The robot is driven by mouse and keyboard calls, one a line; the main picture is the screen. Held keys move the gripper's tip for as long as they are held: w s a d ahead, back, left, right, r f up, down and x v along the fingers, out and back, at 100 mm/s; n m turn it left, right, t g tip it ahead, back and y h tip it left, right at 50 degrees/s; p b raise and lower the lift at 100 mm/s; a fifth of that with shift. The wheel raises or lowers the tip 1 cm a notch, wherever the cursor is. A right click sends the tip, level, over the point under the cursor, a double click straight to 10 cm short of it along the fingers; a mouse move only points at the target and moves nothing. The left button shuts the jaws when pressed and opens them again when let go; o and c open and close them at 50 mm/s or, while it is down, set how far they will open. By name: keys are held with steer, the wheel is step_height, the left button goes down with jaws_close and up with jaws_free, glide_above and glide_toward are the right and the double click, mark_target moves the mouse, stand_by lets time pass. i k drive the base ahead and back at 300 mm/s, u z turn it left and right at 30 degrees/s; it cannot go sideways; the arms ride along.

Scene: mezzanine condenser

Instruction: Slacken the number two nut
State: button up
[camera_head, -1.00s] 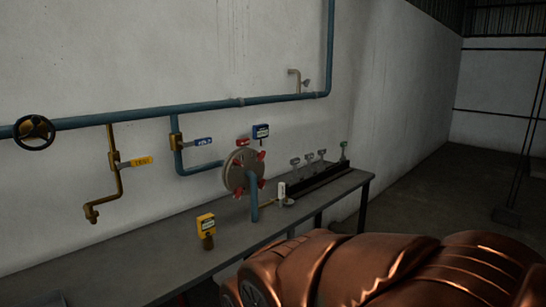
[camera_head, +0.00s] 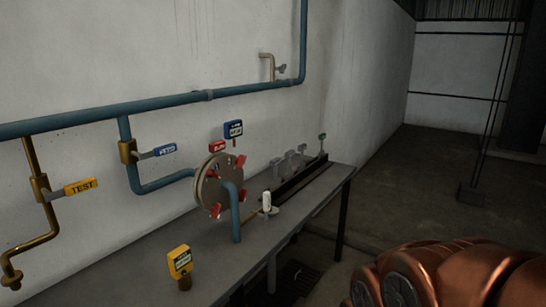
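A round grey flange (camera_head: 209,188) stands above the bench, joined to blue pipe at its back and front. Several red nuts sit around its rim, one at the upper right (camera_head: 241,160) and one at the lower front (camera_head: 215,211). A red tag (camera_head: 217,146) and a blue tag (camera_head: 233,130) stand above it. I cannot read a number two on any nut. My copper-coloured arm shows at the lower right, apart from the bench. My gripper is out of the frame.
A grey bench (camera_head: 128,249) runs along the wall. On it are a yellow tag (camera_head: 179,262), a white cylinder (camera_head: 266,201) and a dark rack (camera_head: 300,178). A yellow-handled valve (camera_head: 80,187) and a blue-handled valve (camera_head: 160,151) hang from the wall pipe.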

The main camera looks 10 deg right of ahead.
mark_target(240, 162)
steer(key=z, duration=0.05)
steer(key=i, duration=0.95)
steer(key=u, duration=0.35)
